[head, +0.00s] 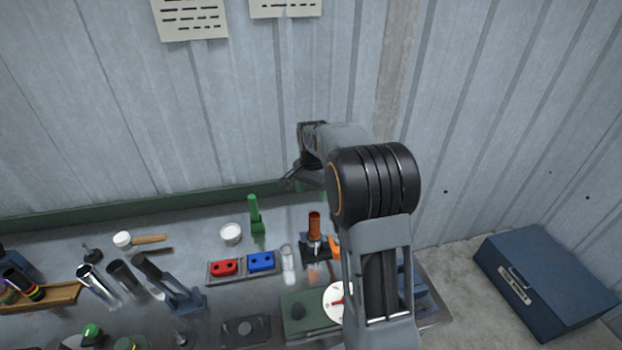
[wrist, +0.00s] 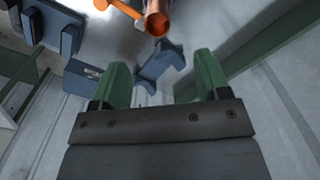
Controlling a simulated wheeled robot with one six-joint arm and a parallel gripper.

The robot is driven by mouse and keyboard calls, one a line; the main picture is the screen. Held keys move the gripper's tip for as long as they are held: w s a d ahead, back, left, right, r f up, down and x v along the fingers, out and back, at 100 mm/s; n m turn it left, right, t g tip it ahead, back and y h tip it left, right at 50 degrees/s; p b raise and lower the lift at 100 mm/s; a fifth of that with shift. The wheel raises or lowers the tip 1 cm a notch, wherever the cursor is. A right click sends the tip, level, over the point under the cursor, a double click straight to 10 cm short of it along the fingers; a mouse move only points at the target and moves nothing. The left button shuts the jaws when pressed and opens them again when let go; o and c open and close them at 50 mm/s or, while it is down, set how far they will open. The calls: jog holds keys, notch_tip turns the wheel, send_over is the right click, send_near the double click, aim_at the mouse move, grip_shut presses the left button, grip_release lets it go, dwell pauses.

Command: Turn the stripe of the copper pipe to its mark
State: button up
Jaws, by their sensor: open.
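The copper pipe (head: 314,226) stands upright in a dark holder (head: 318,250) on the bench, right of the middle in the head view. In the wrist view the pipe's open end (wrist: 157,24) shows at the top edge, beyond my fingertips. A blue forked part (wrist: 160,66) lies below it there. My gripper (head: 290,183) is above and behind the pipe in the head view, near the wall. In the wrist view its two green fingers (wrist: 161,75) are wide apart with nothing held. I cannot make out the pipe's stripe or its mark.
An orange part (wrist: 118,8) sits beside the pipe. Left of the holder are a green upright piece (head: 256,215), a white round cup (head: 230,233), and a tray with red (head: 223,267) and blue (head: 261,261) blocks. A white dial (head: 333,302) is in front, partly hidden by my arm.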

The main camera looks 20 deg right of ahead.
aim_at(314, 215)
jog(key=f+b, duration=0.1)
jog(key=f, duration=0.3)
jog(key=f+b, duration=0.2)
jog(key=f, duration=0.2)
jog(key=f+b, duration=0.1)
jog(key=f, duration=0.4)
jog(key=shift+s+d, duration=0.15)
jog(key=shift+d, duration=0.1)
jog(key=shift+c, duration=0.5)
jog(key=c, duration=1)
jog(key=m+b, duration=0.1)
jog(key=m, duration=1.3)
